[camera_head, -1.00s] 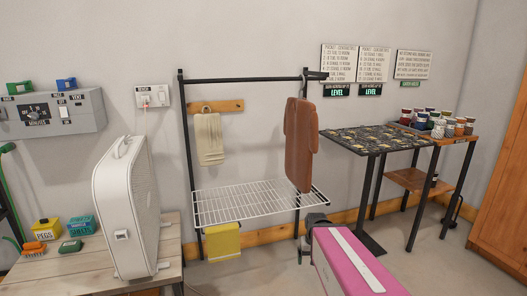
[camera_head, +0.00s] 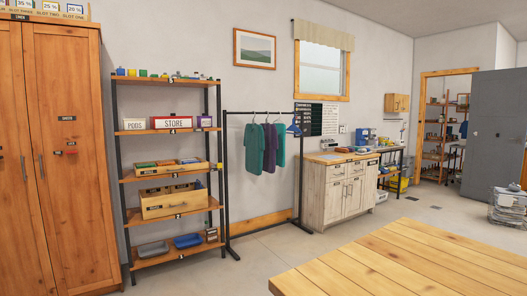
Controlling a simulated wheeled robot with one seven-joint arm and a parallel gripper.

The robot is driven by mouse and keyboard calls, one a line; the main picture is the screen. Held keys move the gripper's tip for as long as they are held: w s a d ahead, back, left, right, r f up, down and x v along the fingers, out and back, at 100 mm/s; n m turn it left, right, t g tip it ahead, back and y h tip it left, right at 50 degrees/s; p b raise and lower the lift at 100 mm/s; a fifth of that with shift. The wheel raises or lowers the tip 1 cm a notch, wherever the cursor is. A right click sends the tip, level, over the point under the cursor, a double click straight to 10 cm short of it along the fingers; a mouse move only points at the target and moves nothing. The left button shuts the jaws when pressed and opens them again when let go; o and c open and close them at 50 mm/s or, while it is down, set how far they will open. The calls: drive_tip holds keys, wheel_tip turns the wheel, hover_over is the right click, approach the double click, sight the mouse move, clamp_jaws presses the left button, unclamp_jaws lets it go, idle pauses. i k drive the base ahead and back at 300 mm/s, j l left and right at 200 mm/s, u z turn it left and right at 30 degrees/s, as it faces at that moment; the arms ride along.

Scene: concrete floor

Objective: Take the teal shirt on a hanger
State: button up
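A black clothes rack (camera_head: 228,190) stands against the back wall, between a shelf unit and a cabinet. A teal shirt (camera_head: 254,150) hangs at the left of the row on its rail. A dark purple shirt (camera_head: 269,150) hangs beside it, and a brighter green-teal shirt (camera_head: 281,148) hangs at the right. My gripper is not in view.
A wooden table (camera_head: 400,262) fills the lower right foreground. A loaded shelf unit (camera_head: 167,170) and a tall wooden cupboard (camera_head: 65,160) stand left. A pale wood cabinet (camera_head: 338,195) stands right of the rack. Concrete floor (camera_head: 255,262) is open before the rack.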

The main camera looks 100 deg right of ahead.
sight(254, 141)
drive_tip(key=z, duration=3.4)
drive_tip(key=i, duration=2.4)
drive_tip(key=i+z, duration=0.1)
drive_tip(key=i, duration=0.5)
drive_tip(key=i+j, duration=0.2)
drive_tip(key=i, duration=0.4)
drive_tip(key=i+j+z, duration=0.15)
drive_tip(key=i, duration=0.45)
